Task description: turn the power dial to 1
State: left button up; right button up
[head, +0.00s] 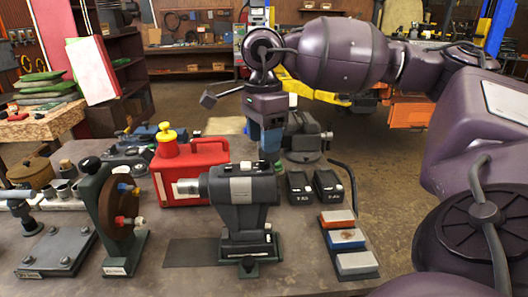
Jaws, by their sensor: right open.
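I cannot make out a power dial with a marked 1 in the head view. My right gripper (270,152) points down over the back of the workbench (190,253), between the red fuel can and a dark machine. It looks open, and I see nothing between its fingers. Its tips are close behind the grey-black bench machine (240,190), and I cannot tell if they touch anything. My left gripper is not in view.
The red can (195,172) with a yellow cap stands left of my right gripper. Two black battery packs (300,187) and a tray of coloured blocks (346,238) lie to the right. A green stand with a round wheel (118,209) is at the left. Another dark machine (303,137) stands behind.

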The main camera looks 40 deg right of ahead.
aim_at(263, 160)
notch_tip(263, 160, up, 6)
dwell(0.4)
jog(key=shift+w+r, duration=0.1)
